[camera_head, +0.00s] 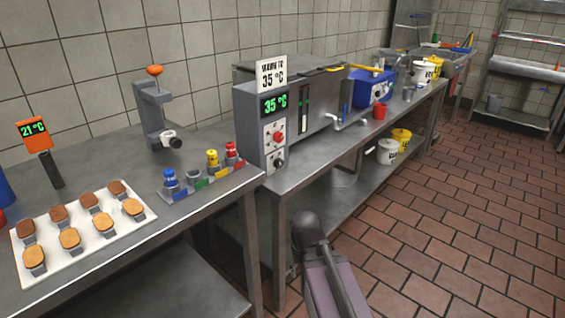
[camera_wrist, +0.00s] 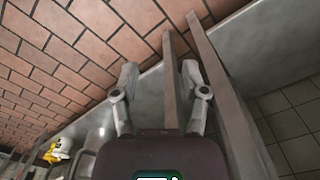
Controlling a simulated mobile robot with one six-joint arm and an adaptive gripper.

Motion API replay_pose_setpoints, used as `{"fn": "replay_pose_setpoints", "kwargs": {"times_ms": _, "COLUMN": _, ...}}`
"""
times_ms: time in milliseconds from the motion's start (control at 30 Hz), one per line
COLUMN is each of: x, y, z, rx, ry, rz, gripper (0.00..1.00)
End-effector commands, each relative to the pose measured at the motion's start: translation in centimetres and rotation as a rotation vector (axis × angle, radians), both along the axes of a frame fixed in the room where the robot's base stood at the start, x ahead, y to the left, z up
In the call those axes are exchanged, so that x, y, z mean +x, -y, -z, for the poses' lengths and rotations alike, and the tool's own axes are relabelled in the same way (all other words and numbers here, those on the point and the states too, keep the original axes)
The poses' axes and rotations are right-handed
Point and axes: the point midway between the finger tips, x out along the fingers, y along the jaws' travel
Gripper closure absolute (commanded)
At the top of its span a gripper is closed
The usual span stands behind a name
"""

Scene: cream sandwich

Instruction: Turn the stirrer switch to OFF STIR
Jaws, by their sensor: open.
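A grey control box (camera_head: 262,128) stands at the left end of a steel vat on the middle table. Its green display reads 35 °C. Below the display are a red knob (camera_head: 278,136) and, lower, a dark knob (camera_head: 278,160). Their labels are too small to read, so I cannot tell which is the stirrer switch or how it is set. My gripper (camera_wrist: 158,78) is open and empty in the wrist view, its two fingers apart. Steel table parts show behind and between them. No knob shows in the wrist view.
The steel vat (camera_head: 320,105) has an outlet pipe at its front. The left table holds a white tray (camera_head: 92,262) of small cakes, a grey stand (camera_head: 155,115) and coloured pieces. White and yellow buckets (camera_head: 387,152) sit on the lower shelf. The tiled floor (camera_head: 455,220) at right is clear.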

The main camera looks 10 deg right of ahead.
Motion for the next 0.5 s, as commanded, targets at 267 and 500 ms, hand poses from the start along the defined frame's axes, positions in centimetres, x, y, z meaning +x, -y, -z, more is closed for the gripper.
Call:
{"fn": "replay_pose_setpoints", "kwargs": {"times_ms": 267, "x": -0.01, "y": 0.00, "z": 0.00, "rx": 0.000, "ry": 0.000, "rz": 0.000, "gripper": 0.34}}
{"fn": "replay_pose_setpoints", "kwargs": {"times_ms": 500, "x": 0.54, "y": -0.27, "z": -0.02, "rx": 0.043, "ry": 0.016, "rz": 0.034, "gripper": 0.15}}
